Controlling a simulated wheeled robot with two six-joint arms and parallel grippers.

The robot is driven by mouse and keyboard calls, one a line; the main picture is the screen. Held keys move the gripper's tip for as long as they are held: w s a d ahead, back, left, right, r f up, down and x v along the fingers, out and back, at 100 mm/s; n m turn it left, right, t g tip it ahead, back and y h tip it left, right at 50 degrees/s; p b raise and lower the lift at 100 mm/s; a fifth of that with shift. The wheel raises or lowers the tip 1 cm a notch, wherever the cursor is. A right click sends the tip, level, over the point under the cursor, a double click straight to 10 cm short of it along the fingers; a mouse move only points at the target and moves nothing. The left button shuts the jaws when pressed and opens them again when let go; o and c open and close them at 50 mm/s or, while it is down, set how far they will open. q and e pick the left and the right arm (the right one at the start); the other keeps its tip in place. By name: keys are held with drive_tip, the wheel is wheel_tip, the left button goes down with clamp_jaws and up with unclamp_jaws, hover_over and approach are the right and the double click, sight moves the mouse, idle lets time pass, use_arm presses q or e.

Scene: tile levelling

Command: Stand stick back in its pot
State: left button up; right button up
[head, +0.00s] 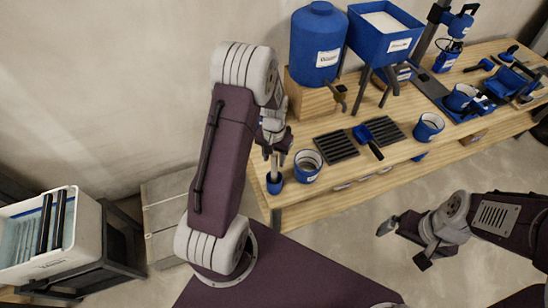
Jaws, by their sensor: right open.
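A small blue pot (274,185) stands at the near left corner of the wooden bench. A thin light-brown stick (274,166) is upright over the pot, its lower end at or inside the mouth. I cannot tell whether it touches the bottom. My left gripper (274,150) points down right above the pot, at the stick's upper part. Its fingers are small and partly hidden by my arm, so I cannot tell if they are closed on the stick. My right gripper (402,246) is open and empty, over the floor in front of the bench.
A white-and-blue labelled cup (308,165) stands close right of the pot. Dark slotted trays (337,147), a blue-handled brush (367,138) and another cup (429,126) lie further right. A blue canister (318,45) and hopper (385,32) stand behind. A white bin (85,245) is at left.

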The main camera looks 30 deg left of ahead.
use_arm(q)
wheel_tip(320, 180, up, 9)
drive_tip(key=shift+r, duration=0.1)
idle(0.4)
idle(0.9)
drive_tip(key=s+d+r+m, duration=0.2)
drive_tip(key=s+d+r, duration=0.1)
drive_tip(key=d+r, duration=0.15)
drive_tip(key=s+d+f+n+t, duration=0.1)
drive_tip(key=s+d+f, duration=0.2)
drive_tip(key=s, duration=0.6)
drive_tip(key=shift+s+f, duration=0.2)
